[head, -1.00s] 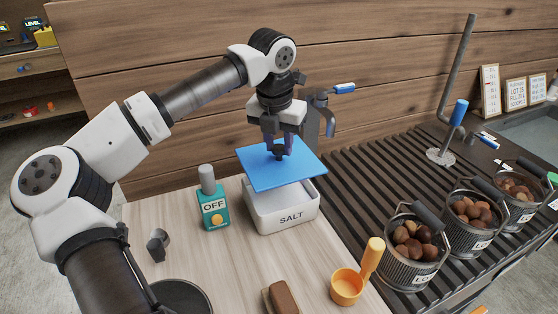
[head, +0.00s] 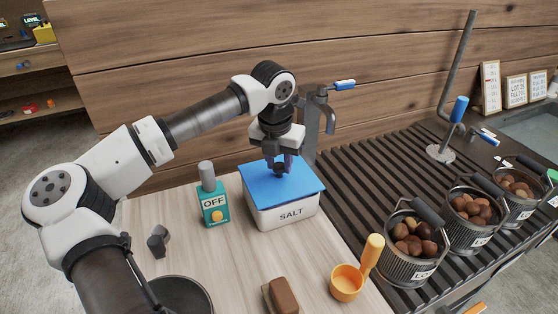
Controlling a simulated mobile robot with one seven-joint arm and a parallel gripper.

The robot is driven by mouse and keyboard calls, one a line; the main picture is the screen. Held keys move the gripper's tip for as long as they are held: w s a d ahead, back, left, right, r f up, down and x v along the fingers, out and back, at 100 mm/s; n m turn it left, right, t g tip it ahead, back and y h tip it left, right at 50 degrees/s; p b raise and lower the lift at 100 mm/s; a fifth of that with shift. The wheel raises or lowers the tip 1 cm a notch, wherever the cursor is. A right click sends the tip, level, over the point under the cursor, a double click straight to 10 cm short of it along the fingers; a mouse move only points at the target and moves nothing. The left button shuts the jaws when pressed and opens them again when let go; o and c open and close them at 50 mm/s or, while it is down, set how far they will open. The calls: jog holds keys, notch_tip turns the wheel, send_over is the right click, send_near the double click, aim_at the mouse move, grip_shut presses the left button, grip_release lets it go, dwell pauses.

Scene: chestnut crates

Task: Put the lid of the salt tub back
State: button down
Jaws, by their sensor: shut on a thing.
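The salt tub (head: 292,215) is a white box marked SALT on the pale wooden counter, in the middle of the head view. The blue square lid (head: 259,186) lies over the top of the tub, level or nearly so, and covers its opening. I cannot tell whether it is fully seated. My gripper (head: 280,170) points down from above and is shut on the dark knob at the lid's middle. The knob is partly hidden by the fingers.
An orange scoop (head: 346,283) and a brown block (head: 282,296) lie in front. Several buckets of chestnuts (head: 408,267) stand on the dark slatted rack at right. A grey tap (head: 312,120) rises behind.

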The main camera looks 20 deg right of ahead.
aim_at(276, 181)
jog(key=shift+f, duration=0.3)
jog(key=c, duration=1.1)
grip_release()
jog(key=shift+r+p, duration=0.45)
jog(key=shift+r, duration=0.15)
jog(key=r, duration=0.4)
jog(key=s+r+b, duration=0.1)
jog(key=r, duration=0.3)
jog(key=a+r, duration=0.1)
jog(key=r, duration=0.3)
jog(key=shift+s+a, duration=0.1)
jog(key=shift+s, duration=0.05)
